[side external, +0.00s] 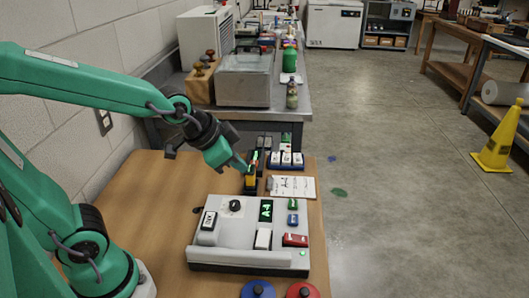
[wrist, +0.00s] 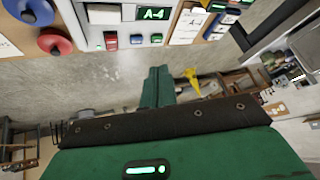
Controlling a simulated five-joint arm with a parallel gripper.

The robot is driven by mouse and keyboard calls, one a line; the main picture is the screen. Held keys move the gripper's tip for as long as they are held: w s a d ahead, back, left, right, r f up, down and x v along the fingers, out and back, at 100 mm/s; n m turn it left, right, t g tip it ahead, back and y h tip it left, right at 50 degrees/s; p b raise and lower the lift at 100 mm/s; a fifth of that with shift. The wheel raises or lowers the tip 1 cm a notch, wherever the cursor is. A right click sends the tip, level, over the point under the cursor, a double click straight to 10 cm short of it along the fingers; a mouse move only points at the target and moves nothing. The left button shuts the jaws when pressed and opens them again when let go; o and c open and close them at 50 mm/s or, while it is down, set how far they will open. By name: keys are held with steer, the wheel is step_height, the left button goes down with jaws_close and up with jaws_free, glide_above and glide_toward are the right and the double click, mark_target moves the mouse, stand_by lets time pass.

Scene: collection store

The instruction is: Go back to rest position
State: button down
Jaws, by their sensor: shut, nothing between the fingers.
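My gripper (side external: 241,166) is at the end of my green arm, which reaches out over the wooden table from the left. Its fingers are shut and hold nothing. In the side view its tip is close to a small yellow and black item (side external: 250,181) behind the grey control box (side external: 215,252); I cannot tell if they touch. In the wrist view the green fingers (wrist: 158,84) lie together in the middle, pointing up the picture.
A paper card (side external: 296,188) and a row of white-fronted blocks (side external: 286,159) lie behind the box. A blue knob (side external: 258,289) and a red knob (side external: 303,290) are at the table's front. Bare table (side external: 150,215) lies left of the box.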

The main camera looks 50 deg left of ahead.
steer(key=s+a+r+n, duration=0.1)
steer(key=s+n, duration=0.1)
steer(key=s, duration=0.3)
steer(key=s+a+r+n+g, duration=0.1)
steer(key=s+a+r+n, duration=0.1)
steer(key=s, duration=0.3)
steer(key=shift+r+n+y, duration=0.25)
steer(key=shift+n+y, duration=0.05)
